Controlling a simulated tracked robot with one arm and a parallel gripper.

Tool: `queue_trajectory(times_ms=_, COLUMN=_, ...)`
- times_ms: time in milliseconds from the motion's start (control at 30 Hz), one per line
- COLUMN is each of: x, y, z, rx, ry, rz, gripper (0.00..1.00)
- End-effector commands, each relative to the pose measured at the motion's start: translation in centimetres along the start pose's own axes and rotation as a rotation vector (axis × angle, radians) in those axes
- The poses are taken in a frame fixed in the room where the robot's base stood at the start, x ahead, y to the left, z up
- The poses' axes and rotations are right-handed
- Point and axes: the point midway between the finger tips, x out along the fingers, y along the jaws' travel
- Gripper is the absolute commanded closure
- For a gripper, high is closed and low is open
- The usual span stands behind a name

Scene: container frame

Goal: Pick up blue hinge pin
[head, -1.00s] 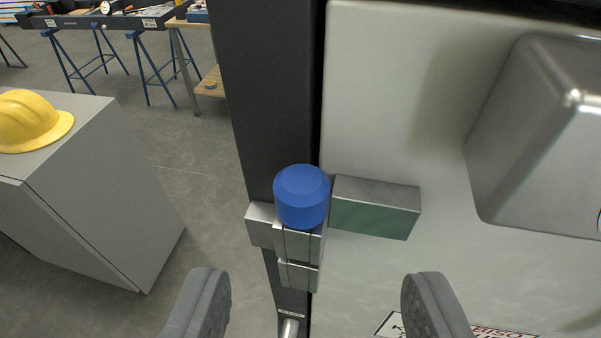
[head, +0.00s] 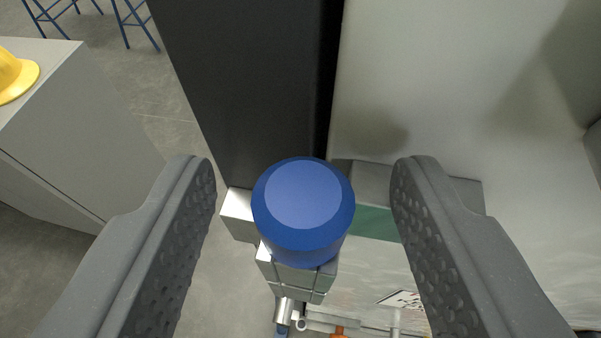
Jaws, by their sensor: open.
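The blue hinge pin (head: 302,208) shows its round blue head from above, in the middle of the head view. It sits on top of a silver metal hinge (head: 295,274) at the edge of the black frame post. The part of the pin below its head is hidden. My gripper (head: 304,172) is open, with one grey padded finger on each side of the pin head. Gaps show between both fingers and the head, so I see no contact. The right finger covers part of the green-faced hinge block (head: 374,222).
The black frame post (head: 255,95) rises just behind the pin. A pale panel (head: 450,90) fills the right side. A grey cabinet (head: 80,130) with a yellow hard hat (head: 14,78) stands at the left. Blue trestle legs (head: 135,22) are at the far upper left.

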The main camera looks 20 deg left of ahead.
Motion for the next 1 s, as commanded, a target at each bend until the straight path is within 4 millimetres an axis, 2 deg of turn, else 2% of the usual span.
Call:
queue_trajectory(times_ms=100, x=0.0, y=0.0, z=0.0, rx=0.000, ry=0.000, rz=0.000, gripper=0.51)
queue_trajectory(times_ms=133, x=0.0, y=0.0, z=0.0, rx=0.000, ry=0.000, rz=0.000, gripper=0.56)
queue_trajectory(times_ms=200, x=0.0, y=0.0, z=0.0, rx=0.000, ry=0.000, rz=0.000, gripper=0.76)
queue_trajectory(times_ms=300, x=0.0, y=0.0, z=0.0, rx=0.000, ry=0.000, rz=0.000, gripper=0.99)
queue_trajectory(times_ms=733, x=-0.2, y=0.1, z=-0.5, rx=0.000, ry=0.000, rz=0.001, gripper=0.99)
queue_trajectory(times_ms=1000, x=-1.4, y=0.0, z=-3.4, rx=0.000, ry=0.005, rz=0.000, gripper=0.99)
